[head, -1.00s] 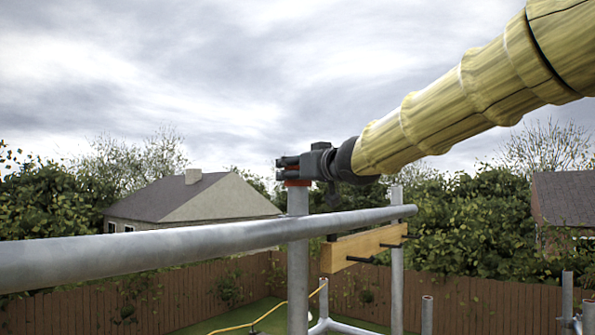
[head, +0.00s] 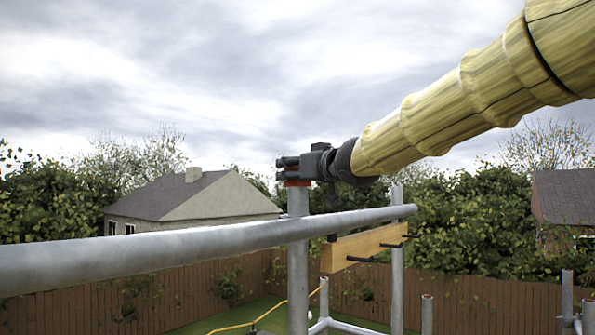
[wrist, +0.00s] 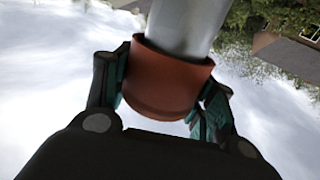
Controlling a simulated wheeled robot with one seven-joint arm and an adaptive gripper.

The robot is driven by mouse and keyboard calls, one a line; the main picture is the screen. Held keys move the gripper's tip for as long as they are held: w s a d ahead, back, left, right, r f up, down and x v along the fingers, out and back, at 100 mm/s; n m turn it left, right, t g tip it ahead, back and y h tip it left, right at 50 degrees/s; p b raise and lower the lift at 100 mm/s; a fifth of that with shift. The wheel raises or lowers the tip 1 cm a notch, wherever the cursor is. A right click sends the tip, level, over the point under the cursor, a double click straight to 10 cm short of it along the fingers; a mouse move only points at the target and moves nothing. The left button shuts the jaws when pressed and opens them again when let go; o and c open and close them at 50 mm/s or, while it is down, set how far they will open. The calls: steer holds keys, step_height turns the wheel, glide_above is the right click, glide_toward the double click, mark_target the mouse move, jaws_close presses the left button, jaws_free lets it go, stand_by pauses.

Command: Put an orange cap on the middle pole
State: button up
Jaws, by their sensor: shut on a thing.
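An orange cap (head: 297,183) sits around the top end of the grey metal pole (head: 298,262) in the middle of the head view. My gripper (head: 290,168) reaches in from the right at the pole's top and is shut on the cap. In the wrist view the cap (wrist: 166,80) is between my two fingers, and the pole (wrist: 187,22) runs into its open end. The cap looks slightly tilted there. How far the pole goes inside the cap is hidden.
A thick horizontal rail (head: 180,240) crosses beside the pole below the cap. A wooden board (head: 365,246) and another upright pole (head: 397,265) stand behind to the right. Shorter pipes (head: 427,312) are at the lower right. The air above and left of the gripper is clear.

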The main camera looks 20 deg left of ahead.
steer(key=shift+f+b, duration=0.9)
steer(key=shift+f, duration=0.35)
stand_by(0.5)
steer(key=shift+r+p, duration=0.85)
steer(key=shift+p, duration=0.25)
stand_by(0.9)
steer(key=shift+f+b, duration=0.75)
steer(key=shift+f, duration=0.3)
stand_by(0.8)
steer(key=o, duration=1.2)
steer(key=b+v, duration=0.1)
steer(key=v, duration=1)
